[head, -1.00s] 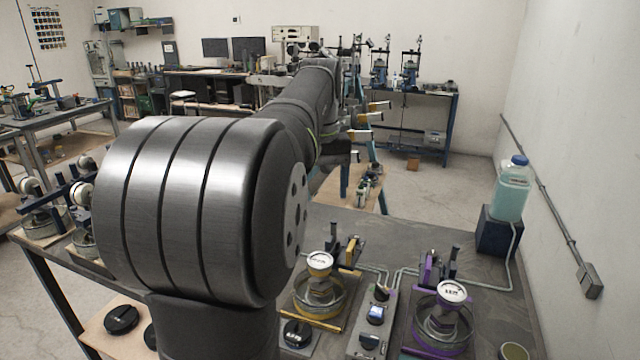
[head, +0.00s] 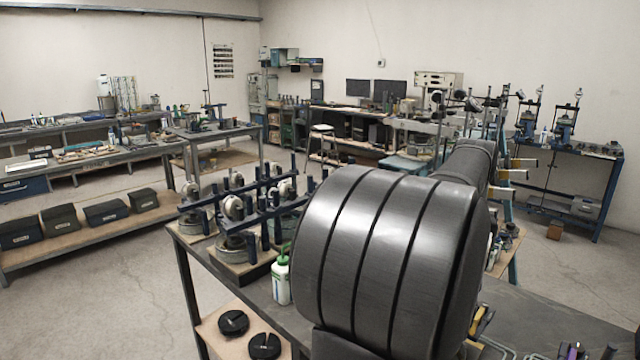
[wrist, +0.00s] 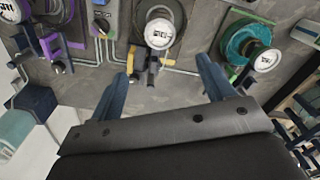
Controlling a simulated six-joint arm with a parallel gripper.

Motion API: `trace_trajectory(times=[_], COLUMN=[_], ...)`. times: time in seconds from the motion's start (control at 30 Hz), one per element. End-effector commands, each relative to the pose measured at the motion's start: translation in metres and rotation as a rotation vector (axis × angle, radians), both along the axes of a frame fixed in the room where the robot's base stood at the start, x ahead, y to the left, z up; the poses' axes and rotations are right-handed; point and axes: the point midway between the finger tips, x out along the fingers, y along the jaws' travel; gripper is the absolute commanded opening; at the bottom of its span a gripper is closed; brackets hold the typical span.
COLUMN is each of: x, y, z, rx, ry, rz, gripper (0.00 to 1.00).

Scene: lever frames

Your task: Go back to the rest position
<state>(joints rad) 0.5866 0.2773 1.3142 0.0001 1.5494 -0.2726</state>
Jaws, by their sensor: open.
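My gripper (wrist: 166,88) shows in the wrist view with its two blue fingers spread wide and nothing between them. It hangs above the grey bench (wrist: 100,80), with the yellow-based unit and its white dial (wrist: 159,34) ahead of it. A teal unit (wrist: 248,50) is on the right and purple-framed parts (wrist: 50,42) are on the left. In the head view my own arm fills the middle right and hides the gripper and much of the bench.
A white bottle with a green cap (head: 281,278) stands on the bench beside several blue-framed units (head: 240,215). Black slotted discs (head: 233,322) lie on a lower shelf. In the wrist view, a pale bluish container (wrist: 15,138) is at the left edge.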

Motion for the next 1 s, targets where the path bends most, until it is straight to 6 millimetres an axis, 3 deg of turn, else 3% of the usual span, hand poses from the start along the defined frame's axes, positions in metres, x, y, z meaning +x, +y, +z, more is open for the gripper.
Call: trace_trajectory(times=[0.5, 0.7, 1.0], x=[-0.001, 0.0, 0.0], y=[0.0, 0.0, 0.0], z=[-0.101, -0.122, -0.126], rx=[0.002, 0.002, 0.0], ry=[0.003, 0.002, 0.0], rz=[0.0, 0.0, -0.003], gripper=[0.75, 0.75, 0.75])
